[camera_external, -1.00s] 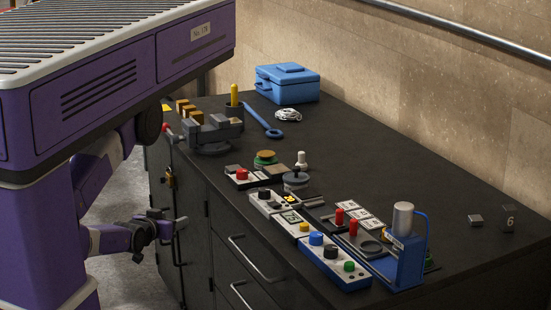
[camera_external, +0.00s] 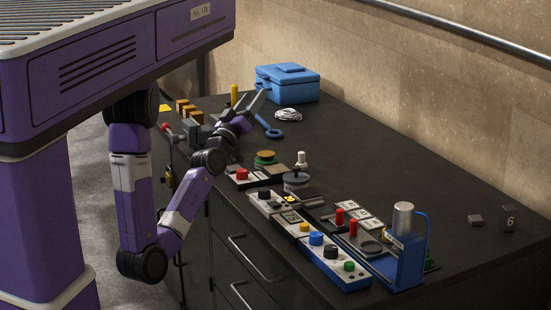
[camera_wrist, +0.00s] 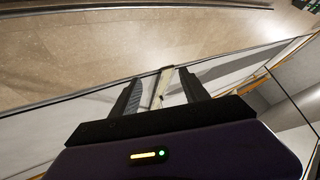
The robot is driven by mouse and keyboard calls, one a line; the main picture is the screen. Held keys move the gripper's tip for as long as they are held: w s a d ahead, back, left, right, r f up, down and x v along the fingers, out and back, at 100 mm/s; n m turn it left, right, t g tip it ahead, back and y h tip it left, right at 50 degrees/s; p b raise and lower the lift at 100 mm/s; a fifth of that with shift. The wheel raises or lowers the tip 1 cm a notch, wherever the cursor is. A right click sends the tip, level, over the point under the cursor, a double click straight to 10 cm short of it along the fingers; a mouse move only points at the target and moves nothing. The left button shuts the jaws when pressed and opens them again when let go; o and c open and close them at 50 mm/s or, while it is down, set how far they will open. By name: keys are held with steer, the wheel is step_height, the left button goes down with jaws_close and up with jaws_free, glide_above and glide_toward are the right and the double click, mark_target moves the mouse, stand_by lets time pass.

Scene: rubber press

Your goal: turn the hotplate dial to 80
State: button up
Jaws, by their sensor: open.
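A row of control boxes stands along the front edge of the bench in the external view. The near-left box has a black dial (camera_external: 265,194), which may be the hotplate dial; its markings are too small to read. A dark round plate (camera_external: 296,181) stands just behind that box. A small display (camera_external: 291,217) sits beside a yellow knob (camera_external: 303,227). My gripper (camera_external: 258,99) is raised over the far part of the bench, well away from the dials. In the wrist view my gripper (camera_wrist: 160,80) is open with nothing between its fingers, and no dial shows there.
A box with blue, black and green knobs (camera_external: 332,257) and a blue stand with a grey cylinder (camera_external: 403,220) are at the near end. A blue toolbox (camera_external: 287,84), white cord (camera_external: 288,114) and blue wrench (camera_external: 272,131) lie at the back. The bench's right side is mostly clear.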

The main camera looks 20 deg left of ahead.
steer(key=w+d+r+m+g+h+p, duration=0.2)
steer(key=d+r+m+g+h, duration=0.6)
steer(key=d+r+m+h, duration=0.65)
steer(key=s+d+f+m+g, duration=0.2)
steer(key=d+f+g, duration=0.1)
steer(key=d+g, duration=0.55)
steer(key=m+g+y+p, duration=0.2)
steer(key=g+y, duration=0.6)
steer(key=y, duration=1.1)
glide_above(264, 189)
steer(key=shift+t, duration=0.25)
steer(key=f, duration=2.6)
steer(key=shift+w+f, duration=0.25)
steer(key=shift+f, duration=0.15)
steer(key=shift+a+f, duration=0.15)
steer(key=f, duration=0.3)
steer(key=f+p, duration=0.1)
steer(key=f, duration=0.3)
steer(key=shift+s+f, duration=0.2)
steer(key=shift+f, duration=0.05)
steer(key=shift+c, duration=0.2)
